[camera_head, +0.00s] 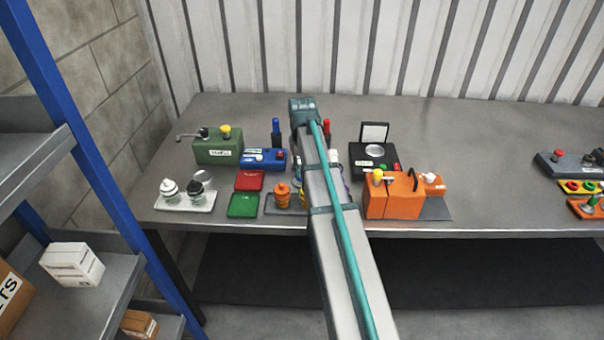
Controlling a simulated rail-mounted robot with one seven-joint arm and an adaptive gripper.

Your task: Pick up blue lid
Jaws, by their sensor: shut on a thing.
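I cannot pick out a separate blue lid with certainty. A dark blue upright bottle-like thing (276,131) stands behind a low blue box (262,160) with small knobs on top, both left of my arm. My arm reaches from the bottom edge over the middle of the table and ends in a grey-teal joint near the back. My gripper does not show; the arm hides the area below and behind that joint. What it holds is hidden too.
A blue-framed shelf (95,175) is at left. The table's back right is clear.

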